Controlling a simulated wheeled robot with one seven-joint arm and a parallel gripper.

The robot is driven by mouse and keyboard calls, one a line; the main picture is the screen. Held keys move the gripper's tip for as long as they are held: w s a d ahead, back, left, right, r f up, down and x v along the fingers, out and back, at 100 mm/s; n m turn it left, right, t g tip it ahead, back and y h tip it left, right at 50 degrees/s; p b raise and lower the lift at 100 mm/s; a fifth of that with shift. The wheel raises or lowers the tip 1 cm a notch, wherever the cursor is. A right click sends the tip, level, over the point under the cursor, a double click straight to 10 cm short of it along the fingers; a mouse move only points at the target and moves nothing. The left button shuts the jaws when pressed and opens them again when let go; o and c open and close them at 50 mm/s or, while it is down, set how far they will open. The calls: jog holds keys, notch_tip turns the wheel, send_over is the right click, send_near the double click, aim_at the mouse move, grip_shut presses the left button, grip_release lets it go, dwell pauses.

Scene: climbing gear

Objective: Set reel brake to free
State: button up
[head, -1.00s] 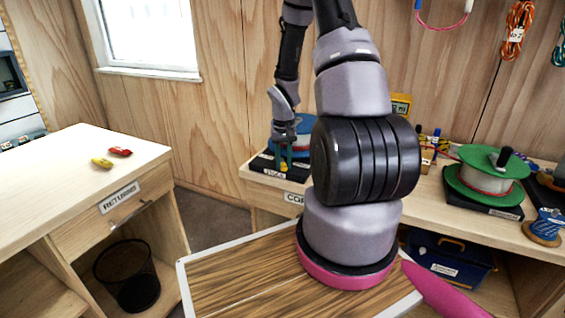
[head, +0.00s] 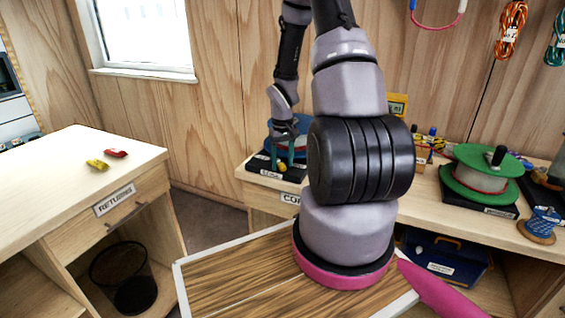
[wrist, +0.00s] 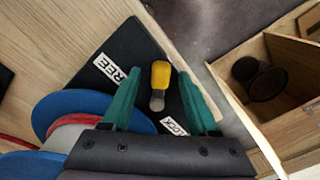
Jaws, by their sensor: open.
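The reel has blue flanges (wrist: 65,108) and stands on a black base (wrist: 128,45) on the workbench. Its brake lever has a yellow grip (wrist: 160,74) on a metal shank. The base carries a FREE label (wrist: 108,67) on the left and a LOCK label (wrist: 174,127) at the lower right in the wrist view. My gripper (wrist: 158,88) is open, its green fingers on either side of the lever with gaps showing. In the head view, my gripper (head: 284,158) is low over the base, the yellow grip (head: 282,167) between the fingers, the reel (head: 302,131) partly hidden behind.
A green reel (head: 485,175) on its own black base and a blue spool (head: 540,223) stand further right on the workbench. The returns table (head: 60,185) at left holds red and yellow items. A black bin (head: 122,278) stands beneath it. Ropes hang on the wall.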

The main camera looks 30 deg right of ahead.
notch_tip(320, 180, up, 11)
jog(key=shift+f, duration=0.2)
dwell(0.5)
notch_tip(320, 180, up, 18)
jog(key=m+t, duration=0.2)
jog(key=t, duration=0.1)
send_over(282, 165)
jog(key=s+a, duration=0.5)
jog(key=a, duration=0.1)
jog(key=s+a+r+t+y, duration=0.1)
jog(key=s+a+r+t, duration=0.1)
jog(key=s+a+r, duration=0.2)
jog(key=s+a+r+m+t+y, duration=0.1)
jog(key=s+a+r+t, duration=0.1)
jog(key=s+a+r, duration=0.2)
jog(key=s+r, duration=0.3)
jog(key=s, duration=0.3)
jog(key=shift+a, duration=0.15)
jog(key=shift+w, duration=0.1)
jog(key=shift+c, duration=0.3)
